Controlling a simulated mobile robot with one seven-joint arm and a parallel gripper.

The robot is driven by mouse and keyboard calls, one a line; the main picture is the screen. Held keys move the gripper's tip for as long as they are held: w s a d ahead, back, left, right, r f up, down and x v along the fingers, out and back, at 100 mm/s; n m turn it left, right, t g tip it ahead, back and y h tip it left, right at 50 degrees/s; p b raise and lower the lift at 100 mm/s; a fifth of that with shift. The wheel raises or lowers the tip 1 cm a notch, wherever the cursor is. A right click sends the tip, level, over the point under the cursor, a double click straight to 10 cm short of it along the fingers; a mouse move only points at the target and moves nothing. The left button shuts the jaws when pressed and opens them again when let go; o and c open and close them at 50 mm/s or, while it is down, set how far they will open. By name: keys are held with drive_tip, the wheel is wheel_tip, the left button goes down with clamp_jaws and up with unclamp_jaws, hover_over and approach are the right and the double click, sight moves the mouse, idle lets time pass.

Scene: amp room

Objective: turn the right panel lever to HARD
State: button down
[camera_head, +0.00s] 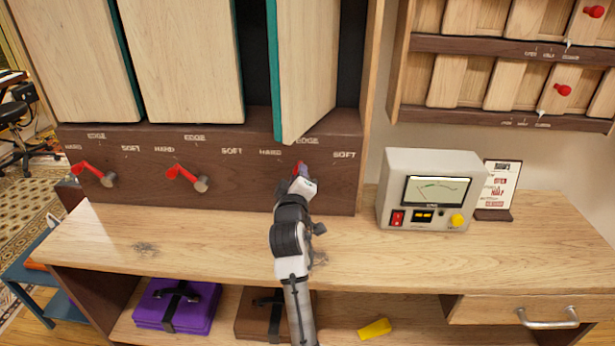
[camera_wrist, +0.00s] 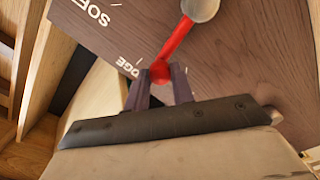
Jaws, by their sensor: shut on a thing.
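The right panel lever is a red arm with a ball end (camera_wrist: 160,72) and a grey hub (camera_wrist: 201,8). In the head view only a little of its red (camera_head: 300,167) shows; my gripper hides the rest. My gripper (camera_wrist: 161,84) is shut on the ball end, one finger on each side. The lever points up and somewhat left, between the EDGE mark (camera_head: 307,141) and the HARD mark (camera_head: 270,152). SOFT (camera_head: 344,155) is to the right. The right panel (camera_head: 306,65) above stands turned at an angle, with its teal edge showing.
Two more red levers, left (camera_head: 93,173) and middle (camera_head: 187,177), point toward HARD under flat panels. A meter box (camera_head: 432,190) and a small card (camera_head: 497,187) stand right on the wooden counter (camera_head: 190,245). Purple (camera_head: 177,306) and brown cases lie below. Counter left of my arm is clear.

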drive_tip(key=shift+a+f+n, duration=0.35)
drive_tip(key=shift+a+n, duration=0.35)
drive_tip(key=shift+n, duration=0.4)
drive_tip(key=shift+a+f+n, duration=0.35)
drive_tip(key=shift+a+n, duration=0.4)
drive_tip(key=shift+n, duration=0.35)
drive_tip(key=shift+a+f+n, duration=0.35)
drive_tip(key=shift+a+n, duration=0.35)
drive_tip(key=shift+n, duration=0.4)
drive_tip(key=c, duration=1.2)
unclamp_jaws()
drive_tip(key=shift+w+f, duration=0.1)
drive_tip(key=s+b, duration=0.3)
drive_tip(key=s, duration=1.1)
